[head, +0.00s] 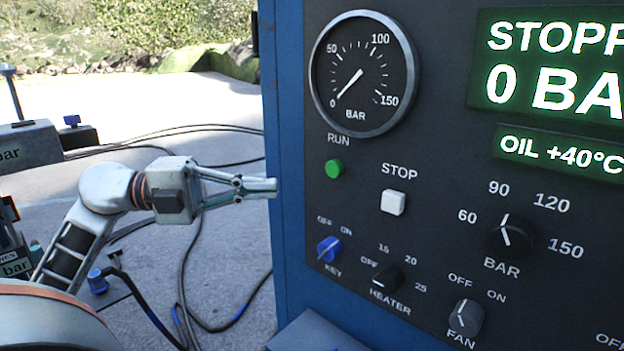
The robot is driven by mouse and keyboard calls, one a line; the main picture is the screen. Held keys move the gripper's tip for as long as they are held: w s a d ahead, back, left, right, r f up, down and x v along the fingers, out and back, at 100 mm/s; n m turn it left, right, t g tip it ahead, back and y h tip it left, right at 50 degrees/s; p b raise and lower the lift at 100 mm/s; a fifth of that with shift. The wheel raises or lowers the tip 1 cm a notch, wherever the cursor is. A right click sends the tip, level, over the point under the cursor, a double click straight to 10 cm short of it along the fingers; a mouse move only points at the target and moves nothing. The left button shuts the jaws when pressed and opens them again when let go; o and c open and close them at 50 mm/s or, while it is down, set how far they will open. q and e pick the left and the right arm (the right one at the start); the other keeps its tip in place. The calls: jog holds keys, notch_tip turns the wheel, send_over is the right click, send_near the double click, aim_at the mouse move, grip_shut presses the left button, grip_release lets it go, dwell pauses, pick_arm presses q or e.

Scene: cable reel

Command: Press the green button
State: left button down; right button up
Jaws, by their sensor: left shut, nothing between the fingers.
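The green button (334,169) sits under the label RUN on the dark control panel (440,130), below the round pressure gauge. My left gripper (274,188) is shut and empty. In the picture its fingertips are at the left edge of the blue cabinet (285,240), left of the green button and slightly lower. A gap shows between the fingertips and the button. My right gripper is not in the picture.
A white STOP button (393,203) is close by, right of the green one. Below are a blue key switch (329,249) and black HEATER (388,277), BAR (510,237) and FAN (466,317) knobs. The display reads STOPP and 0 BA, cut off. Cables (185,270) lie on the ground.

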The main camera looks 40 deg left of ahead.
aim_at(335, 169)
pick_arm(q)
jog(key=w+d, duration=0.4)
jog(key=w, duration=0.3)
jog(key=shift+w+d, duration=0.25)
jog(key=shift+w, duration=0.05)
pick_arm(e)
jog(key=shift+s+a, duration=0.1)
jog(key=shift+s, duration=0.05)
